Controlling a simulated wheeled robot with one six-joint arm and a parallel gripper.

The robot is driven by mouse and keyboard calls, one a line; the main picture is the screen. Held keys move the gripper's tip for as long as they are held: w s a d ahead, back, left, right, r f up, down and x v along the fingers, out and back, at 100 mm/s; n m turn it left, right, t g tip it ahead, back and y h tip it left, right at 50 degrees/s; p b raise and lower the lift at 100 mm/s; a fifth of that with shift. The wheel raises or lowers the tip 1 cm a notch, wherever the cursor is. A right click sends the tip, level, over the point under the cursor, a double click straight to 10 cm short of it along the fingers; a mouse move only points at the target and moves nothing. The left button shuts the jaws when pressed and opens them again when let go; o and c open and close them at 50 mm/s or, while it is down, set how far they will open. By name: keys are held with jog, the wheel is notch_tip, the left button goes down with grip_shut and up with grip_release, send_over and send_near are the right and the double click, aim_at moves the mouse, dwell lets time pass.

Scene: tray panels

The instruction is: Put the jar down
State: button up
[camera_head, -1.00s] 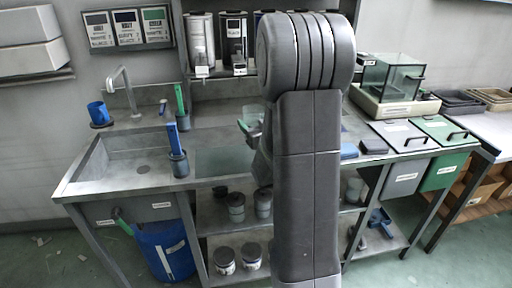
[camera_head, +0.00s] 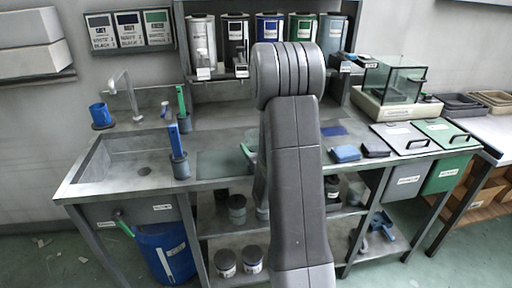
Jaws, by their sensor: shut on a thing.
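A small pale green, glassy sliver (camera_head: 247,152) shows at the left edge of my raised arm, over the worktop; it looks like part of the jar, but most of it is hidden. My gripper is hidden behind my own arm, so its fingers do not show. I cannot tell whether the jar touches the worktop (camera_head: 222,162).
A sink (camera_head: 130,160) is at the left, with a blue brush in a holder (camera_head: 179,155) at its right edge. Folded blue cloths (camera_head: 346,153), grey and green lidded bins and a glass box (camera_head: 393,80) stand right. Jars (camera_head: 252,258) sit on lower shelves.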

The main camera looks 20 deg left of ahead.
jog(key=shift+f, duration=0.1)
jog(key=o, duration=1.3)
jog(key=shift+c, duration=0.2)
